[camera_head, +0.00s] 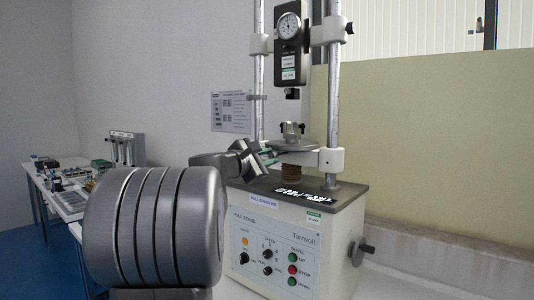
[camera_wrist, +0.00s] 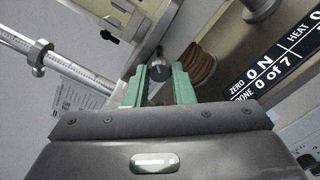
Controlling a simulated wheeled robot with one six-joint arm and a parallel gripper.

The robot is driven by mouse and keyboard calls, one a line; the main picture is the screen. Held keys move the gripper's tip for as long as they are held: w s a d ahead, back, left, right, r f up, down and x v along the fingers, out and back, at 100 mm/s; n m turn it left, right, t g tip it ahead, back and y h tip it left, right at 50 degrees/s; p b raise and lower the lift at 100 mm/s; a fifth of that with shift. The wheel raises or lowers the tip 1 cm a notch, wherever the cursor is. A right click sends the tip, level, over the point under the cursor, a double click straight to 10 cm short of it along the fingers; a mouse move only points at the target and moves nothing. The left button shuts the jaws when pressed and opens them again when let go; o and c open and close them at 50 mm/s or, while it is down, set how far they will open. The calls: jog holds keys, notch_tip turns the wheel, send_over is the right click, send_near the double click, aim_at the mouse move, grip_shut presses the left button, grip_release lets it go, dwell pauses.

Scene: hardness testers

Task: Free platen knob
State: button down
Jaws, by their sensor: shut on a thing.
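My gripper (camera_head: 272,155) reaches in from the left, just below the rim of the round metal platen (camera_head: 312,147) on the pull stand. In the wrist view my gripper's green fingers (camera_wrist: 159,80) are shut on a small grey knob with a dark end (camera_wrist: 159,70). The knob sits between the fingertips, close beside the brown ribbed column (camera_wrist: 195,65). In the head view the fingers and platen edge hide the knob. A metal fixture (camera_head: 292,130) stands on top of the platen.
The stand's base (camera_head: 290,240) has knobs and coloured buttons, with a side handwheel (camera_head: 362,252). Two upright posts (camera_head: 334,90) flank a dial gauge (camera_head: 289,27) above the platen. A dark display panel (camera_wrist: 275,55) lies right in the wrist view. A cluttered bench (camera_head: 60,195) stands left.

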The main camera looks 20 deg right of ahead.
jog(key=n+p, duration=0.2)
jog(key=n, duration=0.2)
jog(key=shift+n+p, duration=0.75)
jog(key=shift+n, duration=0.45)
jog(key=shift+f, duration=0.1)
jog(key=c, duration=1.2)
grip_release()
jog(key=shift+c, duration=0.2)
jog(key=v, duration=1.3)
jog(key=shift+s+a+b, duration=0.25)
jog(key=shift+a+b, duration=0.05)
